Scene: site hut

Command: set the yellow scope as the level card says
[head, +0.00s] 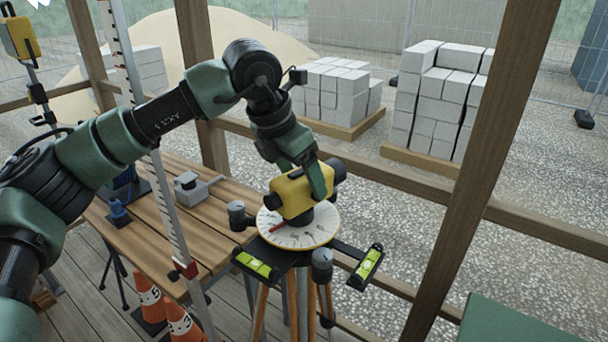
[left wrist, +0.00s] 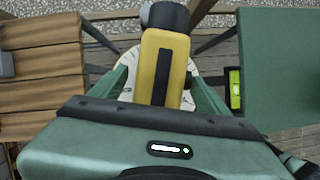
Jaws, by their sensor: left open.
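The yellow scope (head: 293,196) sits on a round white dial (head: 277,235) with dark marks and a red pointer, on top of a tripod. In the left wrist view the scope (left wrist: 163,65) stands between my fingers, its dark end at the top. My left gripper (head: 303,182) is open, with one finger on each side of the scope; a gap shows beside it in the left wrist view (left wrist: 163,95). Two yellow-green spirit levels (head: 256,264) (head: 369,266) are fixed at the tripod head. I cannot make out a level card. My right gripper is out of view.
A tall measuring staff (head: 165,200) with a red slider stands left of the tripod. The wooden bench (head: 205,235) holds a grey device (head: 190,188) and a blue item (head: 118,211). Orange cones (head: 150,300) stand below. A timber post (head: 480,170) rises on the right.

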